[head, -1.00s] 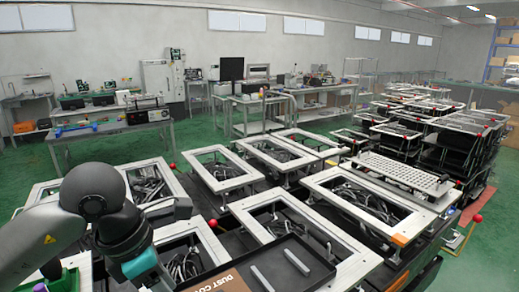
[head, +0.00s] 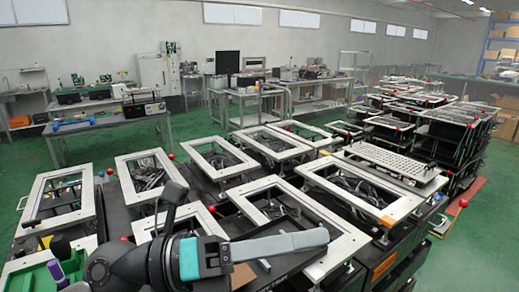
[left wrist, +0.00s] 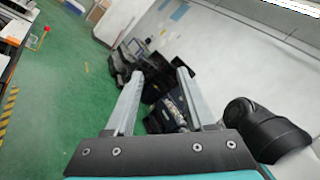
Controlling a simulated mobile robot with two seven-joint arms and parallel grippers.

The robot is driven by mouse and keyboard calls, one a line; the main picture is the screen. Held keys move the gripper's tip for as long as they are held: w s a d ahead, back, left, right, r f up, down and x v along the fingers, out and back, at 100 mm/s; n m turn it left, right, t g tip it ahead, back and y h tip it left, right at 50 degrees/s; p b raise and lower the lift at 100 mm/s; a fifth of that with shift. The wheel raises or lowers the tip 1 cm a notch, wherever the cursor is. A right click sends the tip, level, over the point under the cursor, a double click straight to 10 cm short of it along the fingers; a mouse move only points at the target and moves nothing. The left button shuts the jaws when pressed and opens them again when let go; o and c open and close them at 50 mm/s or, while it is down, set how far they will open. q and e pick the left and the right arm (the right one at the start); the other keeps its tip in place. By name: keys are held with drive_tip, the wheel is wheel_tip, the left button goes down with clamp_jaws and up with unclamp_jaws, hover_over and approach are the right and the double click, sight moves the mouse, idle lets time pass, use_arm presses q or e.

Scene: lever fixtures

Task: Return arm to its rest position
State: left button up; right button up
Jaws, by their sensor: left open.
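My left gripper (head: 318,238) reaches in from the bottom left of the head view. Its teal band (head: 205,258) is at lower centre, and its pale grey fingers point right, in front of the metal frames and a dark tray (head: 290,222). Whether it touches anything below cannot be told. In the left wrist view the two fingers (left wrist: 160,72) stand apart with nothing held between them. Dark, unclear objects (left wrist: 168,108) lie farther off beyond them. My right gripper is in neither view.
Rows of silver frames (head: 340,200) with dark cables fill the centre. Red ball knobs (head: 463,203) stick up at the edges. A green tray (head: 30,278) is at bottom left. A workbench (head: 105,120) stands behind. Green floor (head: 480,262) is clear at right.

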use_arm(q)
drive_tip(key=w+a+r+n+t+y, duration=0.1)
drive_tip(key=w+a+n+t+y, duration=0.3)
drive_tip(key=n+t, duration=0.6)
drive_tip(key=w+a+r+n+t+y, duration=0.2)
drive_tip(key=w+a+n+t, duration=0.5)
drive_tip(key=n, duration=0.5)
drive_tip(key=s+a+f+n+g+y, duration=0.1)
drive_tip(key=a+f+n+g+y, duration=0.1)
drive_tip(key=a+f+n+y, duration=0.5)
drive_tip(key=a+f+n+g+y, duration=0.1)
drive_tip(key=a+f+n+y, duration=0.2)
drive_tip(key=f+n+y, duration=0.7)
drive_tip(key=s+f+n+g+h, duration=0.25)
drive_tip(key=s+f+g, duration=0.95)
drive_tip(key=s+f, duration=0.85)
wheel_tip(320, 180, down, 27)
drive_tip(key=s+g+b, duration=0.2)
drive_tip(key=b, duration=0.2)
drive_tip(key=s+a+f+b, duration=0.2)
drive_tip(key=s+f+b, duration=0.1)
drive_tip(key=s+f, duration=1.2)
drive_tip(key=shift+f+m+g+h+b, duration=0.3)
drive_tip(key=shift+f+m+g+h, duration=0.1)
drive_tip(key=shift+f, duration=0.25)
